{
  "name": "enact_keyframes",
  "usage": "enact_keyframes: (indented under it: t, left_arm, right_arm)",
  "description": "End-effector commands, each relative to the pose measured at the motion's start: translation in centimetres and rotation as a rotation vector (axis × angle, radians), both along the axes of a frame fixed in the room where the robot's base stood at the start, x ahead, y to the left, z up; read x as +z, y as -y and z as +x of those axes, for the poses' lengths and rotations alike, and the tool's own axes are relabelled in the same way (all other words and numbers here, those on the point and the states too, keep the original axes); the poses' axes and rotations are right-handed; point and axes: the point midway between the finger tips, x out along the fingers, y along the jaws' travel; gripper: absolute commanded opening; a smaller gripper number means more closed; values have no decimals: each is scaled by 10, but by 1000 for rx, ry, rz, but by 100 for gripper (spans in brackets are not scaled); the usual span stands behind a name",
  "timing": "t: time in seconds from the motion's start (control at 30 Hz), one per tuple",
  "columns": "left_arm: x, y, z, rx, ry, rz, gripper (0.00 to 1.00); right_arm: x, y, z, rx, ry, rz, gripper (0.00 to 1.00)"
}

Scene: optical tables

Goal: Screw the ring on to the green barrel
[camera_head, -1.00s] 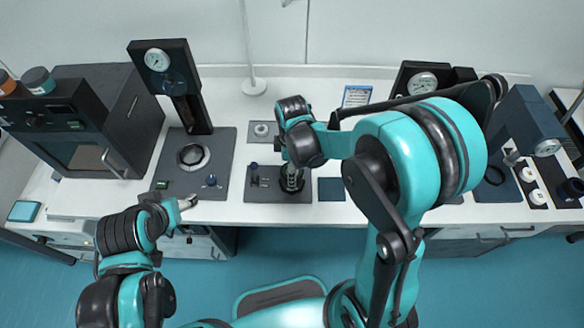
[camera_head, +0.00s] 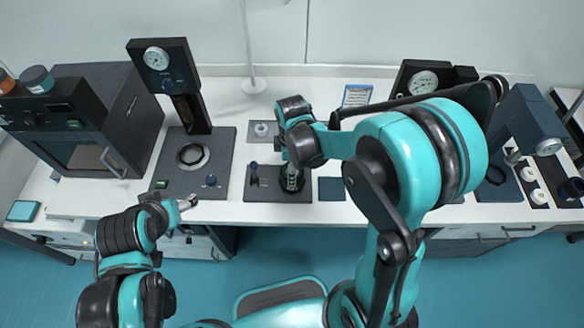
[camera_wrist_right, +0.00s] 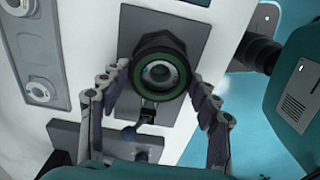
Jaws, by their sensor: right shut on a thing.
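The green barrel shows as a green band (camera_wrist_right: 184,72) around a pale round centre in the right wrist view. A dark ring (camera_wrist_right: 160,40) surrounds the green band at its outer edge. My right gripper (camera_wrist_right: 160,82) has one finger on each side and is shut on the dark ring. In the head view the right gripper (camera_head: 291,178) points down over the dark base plate (camera_head: 267,193), and its wrist hides most of the barrel and ring. I cannot tell how far the ring sits on the barrel. My left gripper (camera_head: 186,203) is off the table's front edge, away from the work; its jaws are too small to judge.
A dark-blue knob (camera_head: 253,166) stands on the base plate just left of the right gripper. A grey plate with a round fitting (camera_head: 262,129) lies behind.

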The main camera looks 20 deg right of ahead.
Motion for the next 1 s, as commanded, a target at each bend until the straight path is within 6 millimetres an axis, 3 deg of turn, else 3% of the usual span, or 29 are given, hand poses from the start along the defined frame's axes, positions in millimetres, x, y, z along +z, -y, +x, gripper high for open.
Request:
enact_keyframes:
  t: [0.47,1.0]
  left_arm:
    - [-5,0,0,0,0,0,65]
    - [-17,0,0,0,0,0,65]
  right_arm:
    - [-3,0,0,-38,0,0,38]
    - [-4,0,0,-941,0,0,38]
